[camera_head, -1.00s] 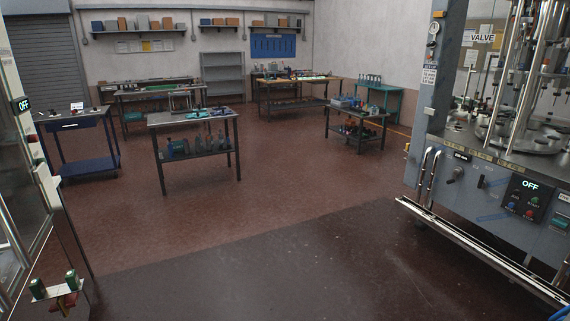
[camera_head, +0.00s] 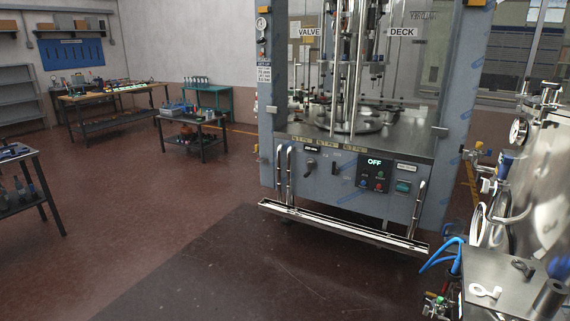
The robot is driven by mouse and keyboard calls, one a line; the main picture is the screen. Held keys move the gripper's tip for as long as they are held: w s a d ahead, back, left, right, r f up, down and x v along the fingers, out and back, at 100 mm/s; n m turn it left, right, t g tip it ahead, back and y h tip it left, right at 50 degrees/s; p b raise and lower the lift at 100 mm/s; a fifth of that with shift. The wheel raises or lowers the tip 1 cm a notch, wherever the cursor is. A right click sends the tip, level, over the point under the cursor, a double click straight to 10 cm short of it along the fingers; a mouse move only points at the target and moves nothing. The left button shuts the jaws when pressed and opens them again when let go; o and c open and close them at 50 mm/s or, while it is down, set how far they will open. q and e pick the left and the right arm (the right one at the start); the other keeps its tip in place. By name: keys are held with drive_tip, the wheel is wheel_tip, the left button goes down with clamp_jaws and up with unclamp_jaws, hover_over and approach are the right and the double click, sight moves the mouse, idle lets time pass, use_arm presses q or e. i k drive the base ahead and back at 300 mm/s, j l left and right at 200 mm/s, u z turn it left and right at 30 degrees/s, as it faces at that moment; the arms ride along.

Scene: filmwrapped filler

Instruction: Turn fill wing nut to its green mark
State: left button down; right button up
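No wing nut with a green mark can be made out for certain at this distance. The filler machine (camera_head: 335,185) stands right of centre, with "VALVE" and "DECK" labels and a panel (camera_head: 375,172) reading "OFF". A dark knob or handle (camera_head: 310,166) sits on its front, left of the panel. At the lower right, a metal plate (camera_head: 500,300) carries a white looped part (camera_head: 485,291) and a dark part (camera_head: 522,268); I cannot tell what they are. Neither of my grippers is in view.
A steel vessel (camera_head: 545,190) with gauge and blue hoses (camera_head: 440,255) stands at right. A low rail (camera_head: 340,228) runs along the filler's front. Workbenches (camera_head: 115,118) and a small table (camera_head: 192,120) stand at left and back. The floor (camera_head: 150,220) in front is open.

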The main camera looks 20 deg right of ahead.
sight(466, 154)
drive_tip(key=i+z, duration=0.65)
drive_tip(key=z, duration=0.3)
drive_tip(key=i+j+z, duration=0.1)
drive_tip(key=i+z, duration=0.35)
drive_tip(key=k+z, duration=0.1)
drive_tip(key=z, duration=0.45)
drive_tip(key=i+j+z, duration=0.1)
drive_tip(key=i+j, duration=0.75)
drive_tip(key=i, duration=0.05)
